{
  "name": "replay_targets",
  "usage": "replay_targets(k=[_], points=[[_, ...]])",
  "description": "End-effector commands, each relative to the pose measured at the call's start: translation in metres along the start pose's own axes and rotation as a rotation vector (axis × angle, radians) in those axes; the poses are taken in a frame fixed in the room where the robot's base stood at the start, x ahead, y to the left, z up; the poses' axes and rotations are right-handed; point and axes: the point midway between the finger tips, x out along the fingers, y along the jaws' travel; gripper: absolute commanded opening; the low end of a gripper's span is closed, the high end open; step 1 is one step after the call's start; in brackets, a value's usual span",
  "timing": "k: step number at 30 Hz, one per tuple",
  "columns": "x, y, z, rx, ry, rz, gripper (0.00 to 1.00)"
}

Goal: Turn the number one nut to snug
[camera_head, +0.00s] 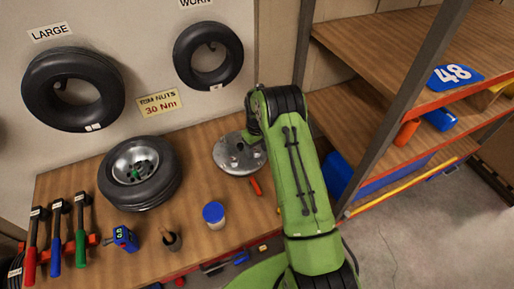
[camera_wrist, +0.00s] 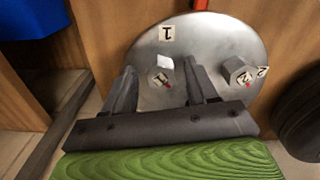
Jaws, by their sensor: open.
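The number one nut (camera_wrist: 160,74) is a grey hex nut with a small label and a red mark, on a round metal plate (camera_wrist: 206,38). A white tag reading 1 (camera_wrist: 167,33) is on the plate beyond it. My gripper (camera_wrist: 160,70) is open, with one finger on each side of this nut. I see gaps between nut and fingers; whether the fingertips are level with the nut I cannot tell. The number two nut (camera_wrist: 238,72) stands to the right, outside the fingers. In the head view, the plate (camera_head: 226,160) lies on the bench, partly hidden by my arm.
A mounted wheel (camera_head: 140,173), a blue-lidded jar (camera_head: 214,215), a dark pot (camera_head: 171,240) and a blue tool (camera_head: 124,238) with a green display share the bench (camera_head: 192,190). Hammers (camera_head: 57,240) are at left. Shelves (camera_head: 375,60) stand right. A sign (camera_head: 159,103) reads 30 Nm.

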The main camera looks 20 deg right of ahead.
Motion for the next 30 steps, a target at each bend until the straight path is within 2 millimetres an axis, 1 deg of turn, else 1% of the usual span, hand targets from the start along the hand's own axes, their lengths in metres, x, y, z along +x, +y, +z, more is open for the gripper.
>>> replay_targets(k=[5, 15, 16, 23, 30], points=[[0.0002, 0.0, -0.0001, 0.0, 0.0, 0.0, 0.57], [0.0, 0.0, -0.0001, 0.0, 0.0, 0.0, 0.05], [-0.0001, -0.0001, -0.0001, 0.0, 0.0, 0.0, 0.01], [0.0003, 0.0, -0.0002, 0.018, 0.0, 0.0, 0.01], [0.002, 0.0004, -0.0003, 0.127, 0.001, 0.001, 0.01]])
